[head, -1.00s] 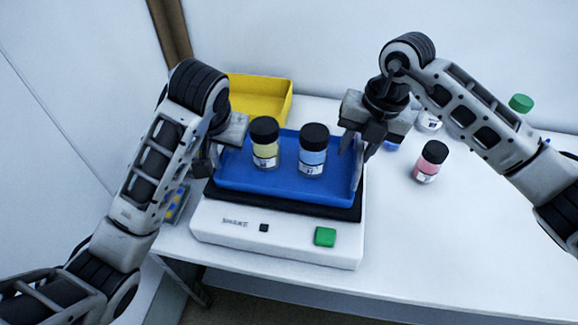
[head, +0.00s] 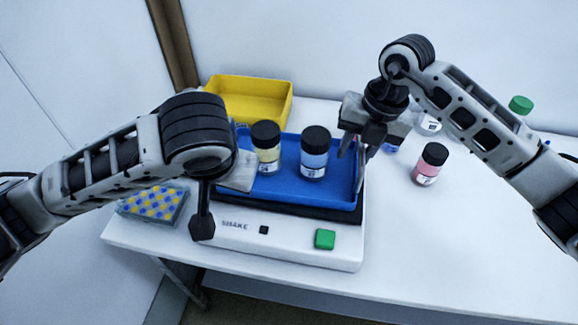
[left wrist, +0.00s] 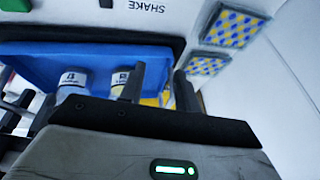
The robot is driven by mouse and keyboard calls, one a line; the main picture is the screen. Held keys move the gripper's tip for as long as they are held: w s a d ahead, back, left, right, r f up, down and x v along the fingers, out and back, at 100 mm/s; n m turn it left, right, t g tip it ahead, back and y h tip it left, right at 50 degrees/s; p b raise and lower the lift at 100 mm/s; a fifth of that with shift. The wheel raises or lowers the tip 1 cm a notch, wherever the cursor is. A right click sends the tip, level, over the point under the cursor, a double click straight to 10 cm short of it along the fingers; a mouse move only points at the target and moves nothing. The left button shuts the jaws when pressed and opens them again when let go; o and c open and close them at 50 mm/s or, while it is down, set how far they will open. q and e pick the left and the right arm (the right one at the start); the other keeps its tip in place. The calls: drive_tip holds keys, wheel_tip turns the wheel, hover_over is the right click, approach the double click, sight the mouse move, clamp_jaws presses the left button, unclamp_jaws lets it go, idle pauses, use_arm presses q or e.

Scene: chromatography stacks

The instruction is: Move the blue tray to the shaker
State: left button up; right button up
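The blue tray (head: 290,190) sits on the dark top of the white shaker (head: 290,243), level as far as I can see. It holds a yellow-liquid bottle (head: 267,160) and a blue-liquid bottle (head: 314,165), both upright with black caps. My right gripper (head: 352,162) is at the tray's right wall, its fingertips apart. My left gripper is left of the tray; one dark finger points down before the shaker's left end in the head view. In the left wrist view its two fingers (left wrist: 160,90) are apart, with the tray (left wrist: 100,60) beyond them.
A yellow tray (head: 250,98) stands behind the shaker. A blue-and-yellow patterned rack (head: 153,204) lies left of it. A pink bottle (head: 430,164) and a green-capped bottle (head: 520,105) stand to the right. The table's right front is clear.

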drive_tip(key=shift+r, duration=0.2)
use_arm(q)
drive_tip(key=shift+s+d, duration=0.2)
drive_tip(key=shift+s, duration=0.45)
drive_tip(key=shift+s+d, duration=0.2)
drive_tip(key=shift+s, duration=0.4)
use_arm(e)
wheel_tip(320, 180, up, 11)
drive_tip(key=d, duration=0.2)
drive_tip(key=shift+s+d+r, duration=0.15)
drive_tip(key=shift+s+r, duration=0.05)
